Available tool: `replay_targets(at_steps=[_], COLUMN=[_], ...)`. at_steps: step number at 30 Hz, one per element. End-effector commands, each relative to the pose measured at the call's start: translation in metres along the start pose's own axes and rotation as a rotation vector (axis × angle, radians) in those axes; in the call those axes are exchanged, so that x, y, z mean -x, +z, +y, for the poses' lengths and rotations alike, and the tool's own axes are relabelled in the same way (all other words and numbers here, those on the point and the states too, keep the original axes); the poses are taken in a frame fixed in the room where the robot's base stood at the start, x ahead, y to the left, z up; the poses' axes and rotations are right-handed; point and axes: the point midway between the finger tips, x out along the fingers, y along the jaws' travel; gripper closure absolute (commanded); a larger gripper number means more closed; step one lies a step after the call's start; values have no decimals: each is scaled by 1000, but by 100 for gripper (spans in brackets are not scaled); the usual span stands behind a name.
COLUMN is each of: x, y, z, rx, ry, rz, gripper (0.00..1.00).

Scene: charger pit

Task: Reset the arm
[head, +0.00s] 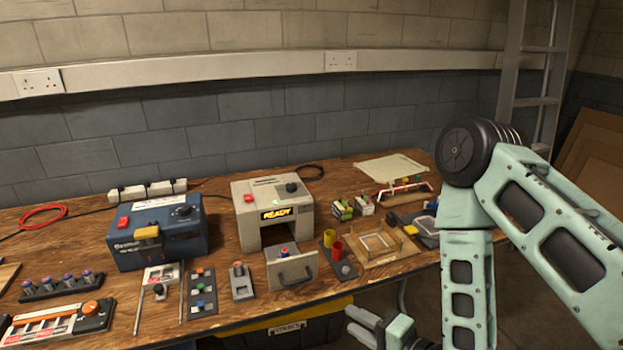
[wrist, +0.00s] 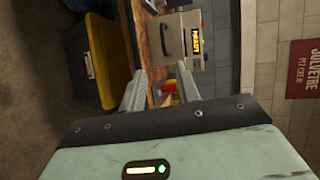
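My gripper (head: 357,325) hangs in front of the bench's front edge, low in the head view. It is held up by my pale green arm at the right. In the wrist view its two fingers (wrist: 162,88) stand apart with nothing held between them. The grey charger (head: 262,200) with a lit READY display stands on the bench, to the left of and beyond my gripper. Its front drawer (head: 292,272) is pulled out, and a red-topped cell (head: 284,252) shows in it. The charger also shows sideways in the wrist view (wrist: 178,45).
A yellow-lidded crate (head: 300,330) sits below the bench edge. A ladder (head: 535,75) leans at the right.

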Motion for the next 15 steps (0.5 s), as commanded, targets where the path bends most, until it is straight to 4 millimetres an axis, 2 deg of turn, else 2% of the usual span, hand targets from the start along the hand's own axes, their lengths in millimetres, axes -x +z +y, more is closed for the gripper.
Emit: replay_targets(at_steps=[4,8,11,15], x=[-16,-23,-20,-6], y=[9,18,23,30], z=[-14,-26,-36,-53], rx=[197,423,583,785], ry=[110,255,366,518], rz=[-74,-158,-225,-326], gripper=[68,68,68,68])
